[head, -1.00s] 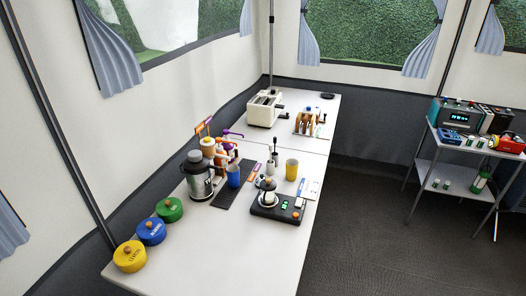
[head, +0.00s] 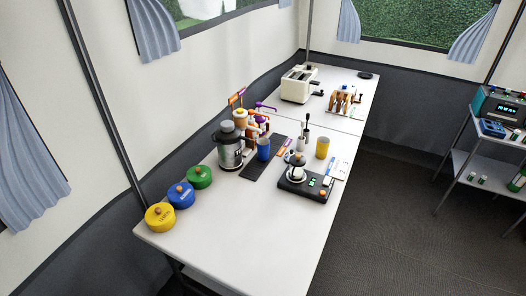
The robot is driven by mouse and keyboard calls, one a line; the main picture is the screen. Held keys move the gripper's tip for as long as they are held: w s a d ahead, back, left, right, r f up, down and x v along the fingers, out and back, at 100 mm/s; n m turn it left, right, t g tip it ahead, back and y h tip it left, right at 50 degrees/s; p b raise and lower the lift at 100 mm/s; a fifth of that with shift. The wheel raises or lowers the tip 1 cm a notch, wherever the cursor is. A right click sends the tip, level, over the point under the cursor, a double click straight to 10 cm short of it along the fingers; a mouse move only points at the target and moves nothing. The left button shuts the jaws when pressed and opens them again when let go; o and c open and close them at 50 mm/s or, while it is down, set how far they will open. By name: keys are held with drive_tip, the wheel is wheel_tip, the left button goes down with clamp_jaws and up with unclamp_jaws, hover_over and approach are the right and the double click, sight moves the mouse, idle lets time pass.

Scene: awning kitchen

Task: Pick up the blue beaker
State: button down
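The blue beaker (head: 263,148) stands upright on the long white table (head: 215,230), at the near end of a dark mat (head: 262,165). It is just right of a grey metal pot-like appliance (head: 230,155), which stands very close to it. Its upper part is in front of orange and purple items. My gripper is not in the head view, so its state cannot be seen.
Yellow (head: 160,216), blue (head: 181,195) and green (head: 200,176) lidded tins line the table's left edge. A black scale (head: 303,190) with a small pot and a yellow cup (head: 322,148) stand right of the beaker. The table's near end is clear. Open floor (head: 400,200) lies to the right.

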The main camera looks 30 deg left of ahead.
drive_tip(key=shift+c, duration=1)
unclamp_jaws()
